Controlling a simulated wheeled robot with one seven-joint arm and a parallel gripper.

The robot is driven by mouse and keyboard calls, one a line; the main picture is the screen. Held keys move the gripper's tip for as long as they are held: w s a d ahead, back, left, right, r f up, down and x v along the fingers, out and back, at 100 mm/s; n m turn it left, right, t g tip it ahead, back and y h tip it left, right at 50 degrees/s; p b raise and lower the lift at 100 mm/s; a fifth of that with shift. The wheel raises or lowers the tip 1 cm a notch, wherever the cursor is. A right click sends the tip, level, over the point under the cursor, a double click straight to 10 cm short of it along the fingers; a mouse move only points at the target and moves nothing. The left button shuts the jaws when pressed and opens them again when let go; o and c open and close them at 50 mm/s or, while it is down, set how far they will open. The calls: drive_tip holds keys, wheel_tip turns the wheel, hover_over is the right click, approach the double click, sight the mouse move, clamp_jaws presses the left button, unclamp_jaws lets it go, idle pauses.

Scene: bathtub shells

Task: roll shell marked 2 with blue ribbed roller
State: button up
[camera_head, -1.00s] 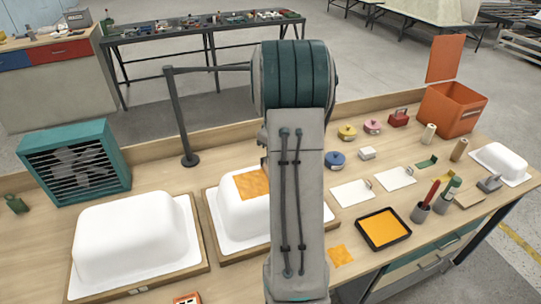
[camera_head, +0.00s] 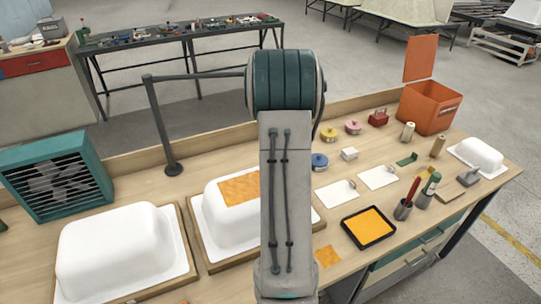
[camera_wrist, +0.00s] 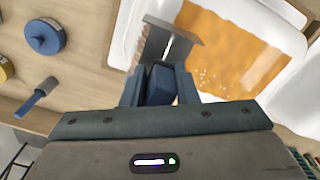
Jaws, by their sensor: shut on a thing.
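A white shell (camera_head: 222,228) with an orange patch (camera_head: 240,188) stands on a wooden board, partly behind my arm in the head view. In the wrist view the orange patch (camera_wrist: 222,50), with small white specks, lies within the shell's white rim (camera_wrist: 290,35). My gripper (camera_wrist: 160,92) is shut on the blue handle of a roller tool (camera_wrist: 160,80). The tool's grey metal frame (camera_wrist: 175,38) overlaps the patch's near-left edge; contact cannot be told, and the ribs are not clear. No number on the shell is readable. My gripper is hidden behind my arm in the head view.
Another white shell (camera_head: 115,250) stands left. A fan box (camera_head: 55,175) and a post (camera_head: 160,125) stand behind.

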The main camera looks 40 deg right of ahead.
drive_tip(key=shift+s+d+f, duration=0.15)
drive_tip(key=shift+d, duration=0.05)
drive_tip(key=shift+w+a+b, duration=0.3)
drive_tip(key=shift+w+a, duration=0.4)
drive_tip(key=shift+a, duration=1.5)
drive_tip(key=shift+w+a+b, duration=0.35)
drive_tip(key=shift+w+a, duration=0.3)
drive_tip(key=shift+a, duration=1.6)
drive_tip(key=shift+w+a+b, duration=0.3)
drive_tip(key=shift+w+a, duration=0.4)
drive_tip(key=shift+a, duration=1.5)
drive_tip(key=shift+w+a+f+b, duration=0.1)
drive_tip(key=shift+w+a, duration=0.15)
drive_tip(key=shift+a, duration=0.85)
drive_tip(key=shift+w+a+r+b, duration=0.1)
drive_tip(key=shift+w+a, duration=0.2)
drive_tip(key=shift+a, duration=0.85)
drive_tip(key=shift+w+a+f+b, duration=0.1)
drive_tip(key=shift+w+a, duration=0.15)
drive_tip(key=shift+a, duration=0.85)
wheel_tip(320, 180, up, 6)
drive_tip(key=p, duration=0.4)
drive_tip(key=shift+w, duration=0.15)
drive_tip(key=shift+d, duration=0.1)
